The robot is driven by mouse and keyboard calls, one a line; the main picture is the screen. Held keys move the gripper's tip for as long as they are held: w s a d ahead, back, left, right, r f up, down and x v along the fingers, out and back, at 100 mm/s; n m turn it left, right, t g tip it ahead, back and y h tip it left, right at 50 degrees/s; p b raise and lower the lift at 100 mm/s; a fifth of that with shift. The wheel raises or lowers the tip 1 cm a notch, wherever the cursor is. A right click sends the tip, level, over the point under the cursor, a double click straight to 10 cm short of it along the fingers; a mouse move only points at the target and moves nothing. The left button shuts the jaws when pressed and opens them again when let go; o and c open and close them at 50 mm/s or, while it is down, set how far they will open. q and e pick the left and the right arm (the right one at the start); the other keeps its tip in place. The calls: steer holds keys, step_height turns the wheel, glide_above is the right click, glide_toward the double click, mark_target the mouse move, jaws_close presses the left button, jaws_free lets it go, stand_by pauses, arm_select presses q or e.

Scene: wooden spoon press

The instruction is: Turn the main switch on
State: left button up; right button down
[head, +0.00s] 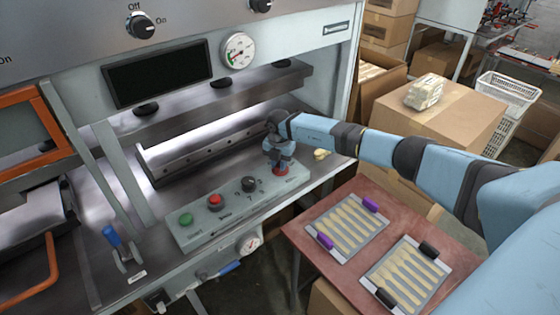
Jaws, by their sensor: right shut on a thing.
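A grey control box (205,228) sits on the front ledge of the press. It carries a green button (186,219), a red button (215,201), a black knob (249,184) and, at its right end, a red switch (280,169), which I take as the main switch. My right gripper (280,163) points down over the red switch and is shut on it. The gripper hides most of the switch, so I cannot tell its turn position. My left gripper is not in view.
A dark display (158,77) and a gauge (237,50) are on the press front above. A blue-handled lever (113,237) stands at left. A reddish table (293,228) with two trays of wooden spoons is at right, below my right arm. Cardboard boxes (470,110) stand behind.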

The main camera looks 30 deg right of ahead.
mark_target(278, 164)
steer(key=m+p, duration=0.1)
steer(key=m, duration=0.3)
steer(key=shift+w, duration=0.15)
steer(key=shift+m+p, duration=0.5)
steer(key=shift+m, duration=0.4)
steer(key=c, duration=1)
jaws_free()
step_height(278, 164, up, 14)
steer(key=b, duration=0.2)
